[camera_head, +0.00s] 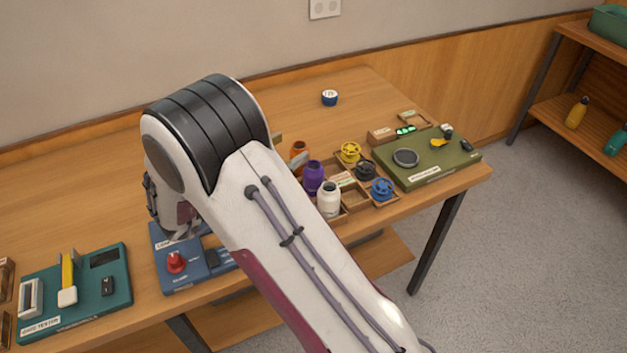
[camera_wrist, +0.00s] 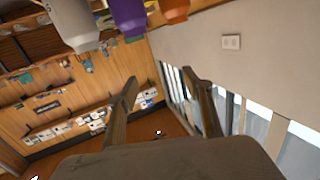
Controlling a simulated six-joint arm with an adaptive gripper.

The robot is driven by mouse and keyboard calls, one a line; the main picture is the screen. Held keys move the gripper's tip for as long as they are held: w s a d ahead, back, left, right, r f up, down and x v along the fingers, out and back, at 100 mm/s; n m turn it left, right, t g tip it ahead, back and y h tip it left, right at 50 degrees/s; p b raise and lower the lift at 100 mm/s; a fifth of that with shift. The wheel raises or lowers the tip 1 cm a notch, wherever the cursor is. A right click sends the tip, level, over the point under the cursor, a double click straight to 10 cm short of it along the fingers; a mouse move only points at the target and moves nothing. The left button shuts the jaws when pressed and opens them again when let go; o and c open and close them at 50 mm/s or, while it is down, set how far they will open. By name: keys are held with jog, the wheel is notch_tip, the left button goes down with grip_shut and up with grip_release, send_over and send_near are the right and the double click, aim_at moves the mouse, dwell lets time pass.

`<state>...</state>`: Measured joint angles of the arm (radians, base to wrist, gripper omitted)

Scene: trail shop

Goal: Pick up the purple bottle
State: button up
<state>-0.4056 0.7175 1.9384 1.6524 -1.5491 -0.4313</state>
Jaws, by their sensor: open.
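The purple bottle (camera_head: 313,178) stands in the head view between an orange bottle (camera_head: 299,149) and a white bottle (camera_head: 329,200), in a divided wooden tray (camera_head: 354,199). In the wrist view the purple bottle (camera_wrist: 129,17) is at the top edge, cut off, between the white bottle (camera_wrist: 72,22) and the orange bottle (camera_wrist: 174,10). My gripper (camera_wrist: 161,78) is open there, with nothing between its fingers and the purple bottle apart from them. In the head view my arm hides the fingers and part of the tray's left side.
Yellow, black and blue spools (camera_head: 382,189) sit close to the bottles in the tray. A green board (camera_head: 440,167) lies to the right. A blue device with a red knob (camera_head: 176,262) and a teal board (camera_head: 75,295) are at left. The back of the table is mostly clear.

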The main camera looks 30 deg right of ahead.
aim_at(308, 170)
jog(key=shift+s+a+f+g+h, duration=0.1)
jog(key=shift+s+f+g+h, duration=0.2)
jog(key=shift+s, duration=0.2)
jog(key=shift+s+f+g+h, duration=0.1)
jog(key=shift+s+g+h, duration=0.1)
jog(key=shift+s+g, duration=0.25)
jog(key=shift+f, duration=2.9)
jog(key=shift+f, duration=0.1)
jog(key=shift+f, duration=0.45)
jog(key=shift+x, duration=2.55)
jog(key=shift+c, duration=0.3)
jog(key=shift+f, duration=0.1)
grip_shut()
